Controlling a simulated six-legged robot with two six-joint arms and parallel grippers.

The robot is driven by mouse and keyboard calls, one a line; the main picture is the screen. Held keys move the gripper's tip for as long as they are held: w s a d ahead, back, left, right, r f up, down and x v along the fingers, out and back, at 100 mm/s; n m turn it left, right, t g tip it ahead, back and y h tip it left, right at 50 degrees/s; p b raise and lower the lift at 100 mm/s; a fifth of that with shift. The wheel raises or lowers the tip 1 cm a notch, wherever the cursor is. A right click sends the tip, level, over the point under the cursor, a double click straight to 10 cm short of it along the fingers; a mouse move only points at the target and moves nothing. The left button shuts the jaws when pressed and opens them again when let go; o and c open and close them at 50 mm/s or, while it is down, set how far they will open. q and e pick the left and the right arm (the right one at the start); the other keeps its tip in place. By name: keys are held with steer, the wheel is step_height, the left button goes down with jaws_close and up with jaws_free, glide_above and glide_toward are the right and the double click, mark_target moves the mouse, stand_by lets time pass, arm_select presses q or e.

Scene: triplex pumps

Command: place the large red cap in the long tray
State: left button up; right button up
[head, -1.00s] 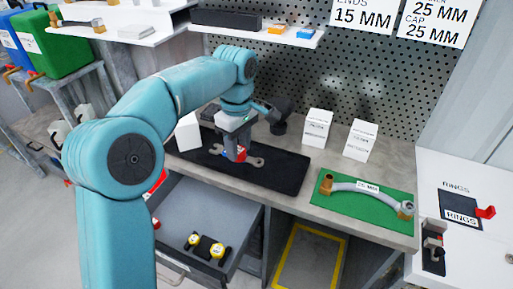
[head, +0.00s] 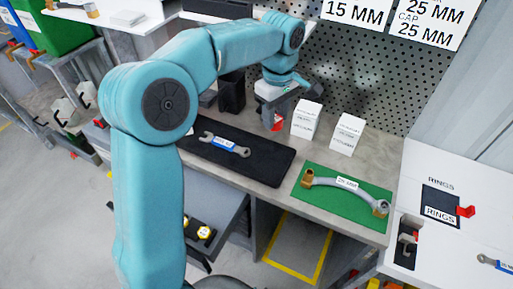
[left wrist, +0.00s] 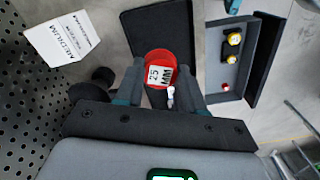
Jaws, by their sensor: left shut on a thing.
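The red cap (head: 277,124) is held in my left gripper (head: 276,116), above the back of the bench. In the left wrist view the cap (left wrist: 160,69) is round, with a white "25 MM" label, and sits between the two fingers. My left gripper (left wrist: 155,90) is shut on it. A long black tray or flat mat (head: 265,174) lies on the bench, left of and nearer than the gripper. It also shows in the left wrist view (left wrist: 150,25). I cannot tell for sure that this is the long tray. My right gripper is not in view.
A blue-labelled wrench (head: 225,146) lies on the black surface. Two white boxes (head: 306,119) (head: 347,134) stand just right of the gripper. A green mat (head: 340,208) holds a curved pipe (head: 345,183). An open drawer (left wrist: 248,65) below the bench holds yellow and red pieces.

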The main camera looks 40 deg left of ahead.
mark_target(276, 120)
arm_select(q)
step_height(276, 120, down, 16)
steer(key=shift+w+f, duration=0.15)
steer(key=shift+f, duration=0.1)
steer(key=shift+d+f, duration=0.1)
steer(key=o, duration=1)
step_height(276, 120, up, 12)
steer(key=shift+r, duration=0.2)
steer(key=shift+f, duration=0.1)
